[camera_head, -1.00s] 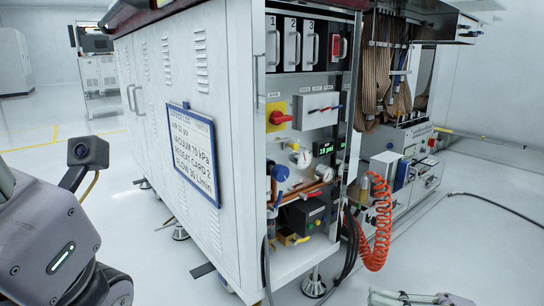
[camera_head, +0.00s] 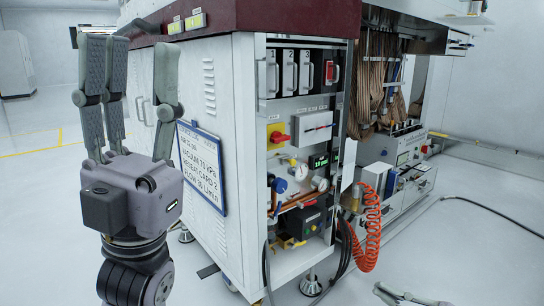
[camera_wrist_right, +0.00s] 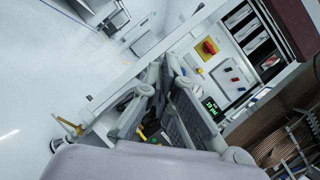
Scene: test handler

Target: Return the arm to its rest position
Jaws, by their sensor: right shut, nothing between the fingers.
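My left gripper (camera_head: 133,75) is raised at the left in the head view, its grey fingers pointing up. Its fingers are spread apart with nothing between them, in front of the machine cabinet's left side. My right gripper (camera_wrist_right: 165,70) shows in the right wrist view with its fingers close together and nothing held. In the head view only a small pale part of it (camera_head: 402,295) shows at the bottom edge, right of the cabinet; the rest of that arm is out of view.
The white cabinet (camera_head: 222,80) has a panel with a red-yellow switch (camera_head: 278,137), gauges and a sign board (camera_head: 201,165). A coiled orange hose (camera_head: 370,230) hangs at its right. A black cable (camera_head: 490,208) lies on the floor. Floor at right is open.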

